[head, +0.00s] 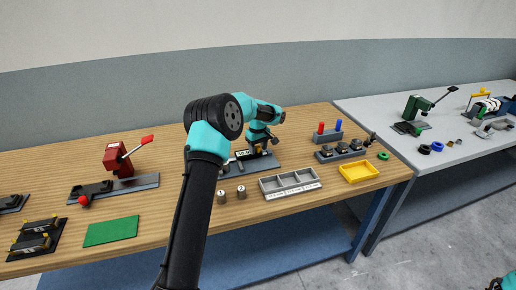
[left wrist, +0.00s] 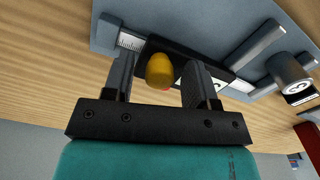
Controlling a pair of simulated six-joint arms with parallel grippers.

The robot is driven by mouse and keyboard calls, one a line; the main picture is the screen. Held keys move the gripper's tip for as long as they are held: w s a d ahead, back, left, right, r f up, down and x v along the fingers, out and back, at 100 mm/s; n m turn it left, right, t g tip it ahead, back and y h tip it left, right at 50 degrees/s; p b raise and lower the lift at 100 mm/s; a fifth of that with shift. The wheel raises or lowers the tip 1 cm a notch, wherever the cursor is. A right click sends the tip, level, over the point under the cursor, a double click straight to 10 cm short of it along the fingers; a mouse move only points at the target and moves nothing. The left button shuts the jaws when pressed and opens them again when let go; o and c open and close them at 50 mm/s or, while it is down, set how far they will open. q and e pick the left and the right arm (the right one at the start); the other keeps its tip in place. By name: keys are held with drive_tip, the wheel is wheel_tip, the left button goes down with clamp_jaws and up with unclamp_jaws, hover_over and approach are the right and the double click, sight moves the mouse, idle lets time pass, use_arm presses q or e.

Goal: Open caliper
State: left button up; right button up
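The caliper is on a grey base plate (head: 265,164) at the middle of the wooden bench. In the left wrist view its pale scale (left wrist: 130,41) and black slider (left wrist: 180,56) show, with a yellow-orange knob (left wrist: 159,71) on the slider. My left gripper (head: 262,147) is over the caliper. In the left wrist view the fingers of my left gripper (left wrist: 158,88) are apart, one on each side of the knob, with gaps visible. The arm hides part of the caliper in the head view. Only a dark and teal bit of my right arm shows at the lower right corner.
Two numbered grey cylinders (head: 231,194) and a grey compartment tray (head: 290,190) stand in front of the caliper plate. A yellow tray (head: 359,172) is to the right. A red lever press (head: 119,160) and a green mat (head: 111,231) are to the left.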

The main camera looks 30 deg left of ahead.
use_arm(q)
wheel_tip(320, 180, up, 18)
drive_tip(key=shift+f, duration=0.25)
idle(0.6)
